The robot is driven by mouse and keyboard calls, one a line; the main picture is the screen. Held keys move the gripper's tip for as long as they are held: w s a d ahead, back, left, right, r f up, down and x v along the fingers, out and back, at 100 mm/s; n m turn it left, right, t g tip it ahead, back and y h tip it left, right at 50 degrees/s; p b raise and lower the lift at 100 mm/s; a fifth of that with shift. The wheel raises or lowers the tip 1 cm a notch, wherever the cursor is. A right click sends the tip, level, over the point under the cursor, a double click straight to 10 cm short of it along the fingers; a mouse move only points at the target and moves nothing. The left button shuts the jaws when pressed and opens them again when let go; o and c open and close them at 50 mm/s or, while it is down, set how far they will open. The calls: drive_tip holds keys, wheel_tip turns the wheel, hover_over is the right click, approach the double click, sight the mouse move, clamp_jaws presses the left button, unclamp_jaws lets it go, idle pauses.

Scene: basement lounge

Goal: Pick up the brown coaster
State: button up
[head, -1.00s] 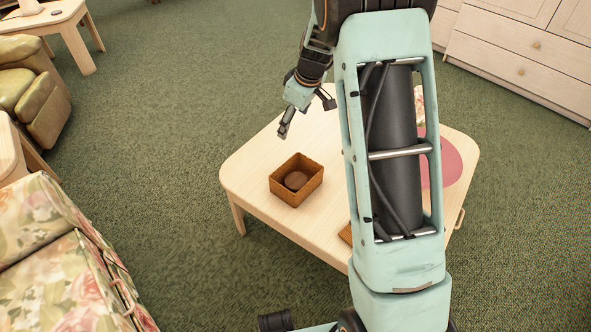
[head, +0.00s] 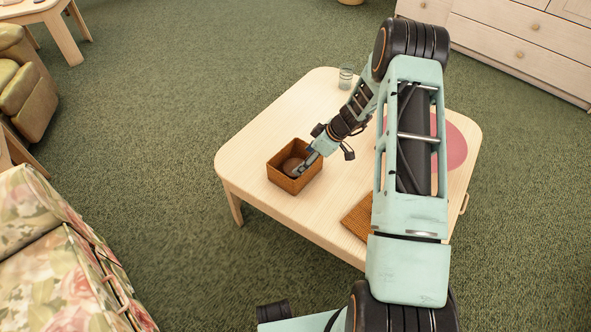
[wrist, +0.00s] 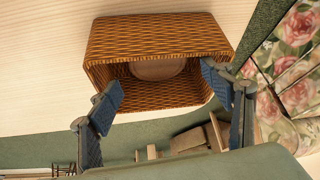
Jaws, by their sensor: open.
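The brown coaster (head: 292,165) is a round disc inside a square woven basket (head: 285,184) on the light wooden table. In the wrist view the coaster (wrist: 158,69) shows partly, past the near wall of the basket (wrist: 160,38). My gripper (head: 304,168) is at the basket's opening, over its right side in the head view. In the wrist view its two blue-grey fingers (wrist: 162,88) are spread wide, with nothing between them but the view into the basket. The fingers partly cover the coaster in the head view.
The table (head: 262,135) has free room left of and behind the basket. A clear glass (head: 346,77) stands at the back. A pink round mat (head: 455,145) and a flat woven mat (head: 357,217) lie partly behind my arm. A floral sofa (head: 50,240) is at the left.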

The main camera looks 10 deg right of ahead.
sight(295, 167)
drive_tip(key=b+x, duration=0.1)
drive_tip(key=x, duration=0.4)
drive_tip(key=shift+w+f, duration=0.1)
drive_tip(key=shift+w, duration=0.1)
drive_tip(key=shift+c, duration=0.2)
drive_tip(key=c, duration=0.7)
